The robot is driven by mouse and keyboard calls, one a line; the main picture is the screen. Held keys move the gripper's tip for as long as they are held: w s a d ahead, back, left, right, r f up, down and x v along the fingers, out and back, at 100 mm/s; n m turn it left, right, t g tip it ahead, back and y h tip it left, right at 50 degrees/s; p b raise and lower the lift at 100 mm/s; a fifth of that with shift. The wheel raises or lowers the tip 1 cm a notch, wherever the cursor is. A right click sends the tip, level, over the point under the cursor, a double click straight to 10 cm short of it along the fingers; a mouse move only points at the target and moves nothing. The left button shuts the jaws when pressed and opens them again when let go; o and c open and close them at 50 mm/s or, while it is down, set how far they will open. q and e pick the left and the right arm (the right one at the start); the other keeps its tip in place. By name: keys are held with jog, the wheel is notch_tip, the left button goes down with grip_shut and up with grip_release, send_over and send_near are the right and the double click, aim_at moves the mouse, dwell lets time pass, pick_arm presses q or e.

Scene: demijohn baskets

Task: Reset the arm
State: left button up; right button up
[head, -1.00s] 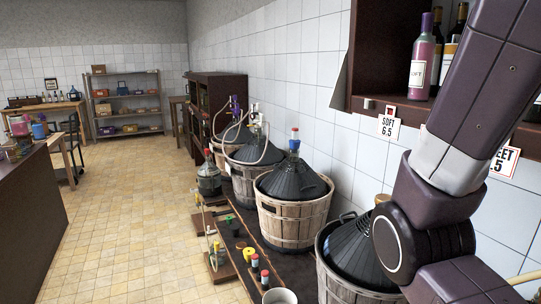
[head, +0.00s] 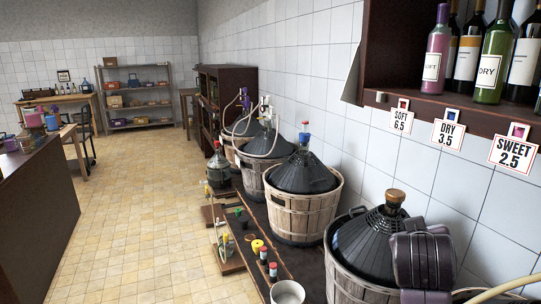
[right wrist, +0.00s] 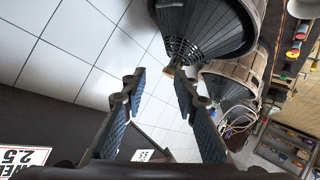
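My right arm (head: 425,262) shows at the lower right of the head view, in front of the nearest basketed demijohn (head: 370,240). My right gripper (right wrist: 160,80) shows in the right wrist view with its two blue-padded fingers apart and nothing between them. Past its fingertips, a dark demijohn in a basket (right wrist: 205,25) hangs in a tilted view against the white tiled wall. My left gripper is not in view.
A row of basketed demijohns (head: 305,205) stands along the right wall. A wine shelf (head: 450,103) with several bottles and the SOFT, DRY and SWEET tags (head: 513,152) is above. A white cup (head: 287,293) stands at the front. The tiled floor (head: 130,210) is clear.

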jog(key=s+a+f+n+g+y, duration=0.15)
jog(key=s+f, duration=0.25)
jog(key=f, duration=0.4)
jog(key=s+a+f+g+y, duration=0.1)
jog(key=s+a+f, duration=0.1)
jog(key=s+f, duration=0.35)
jog(key=s+a+f+n+g+y, duration=0.1)
jog(key=s+a+f, duration=0.1)
jog(key=f, duration=0.7)
jog(key=s+a+f+g+y, duration=0.25)
jog(key=s+f, duration=0.35)
jog(key=s, duration=0.4)
jog(key=s+a+f+g+y, duration=0.1)
jog(key=s+a+f, duration=0.4)
jog(key=s, duration=0.5)
notch_tip(320, 180, down, 28)
jog(key=s+d+g, duration=0.1)
jog(key=s, duration=0.1)
jog(key=s+d+f+g, duration=0.1)
jog(key=s+d+f, duration=0.2)
jog(key=s+f, duration=1.2)
jog(key=shift+s+f+n+g, duration=0.2)
jog(key=shift+s+n+g, duration=0.15)
jog(key=shift+s, duration=0.6)
